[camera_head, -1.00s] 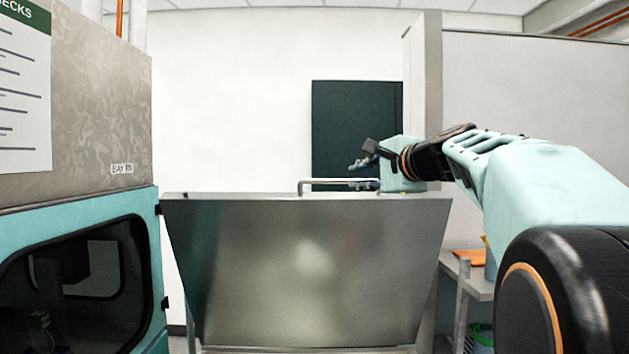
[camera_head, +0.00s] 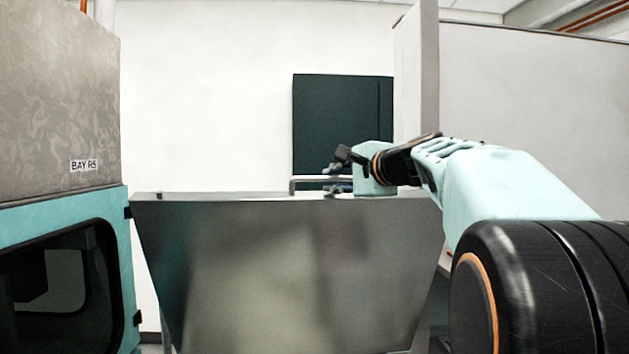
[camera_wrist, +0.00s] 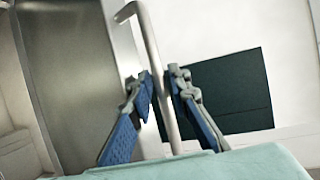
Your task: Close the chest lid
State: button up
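The chest lid is a large brushed steel panel (camera_head: 290,270) standing raised in front of me in the head view. A bar handle (camera_head: 291,186) runs along its top edge. My gripper (camera_head: 333,178) is at the lid's top, right of the handle's left end. In the wrist view, the handle bar (camera_wrist: 146,38) passes between the two blue-padded fingers of my gripper (camera_wrist: 160,78). The fingers look open around the bar, with small gaps; contact is not clear. The lid's steel face (camera_wrist: 75,80) is at left there. The chest's inside is hidden.
A teal and grey machine (camera_head: 72,215) labelled BAY R5 stands close on the left. A dark panel (camera_head: 335,120) is on the white wall behind the lid. A grey partition (camera_head: 530,110) is on the right, behind my arm.

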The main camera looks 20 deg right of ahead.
grip_shut()
jog(key=shift+s, duration=0.1)
dwell(0.4)
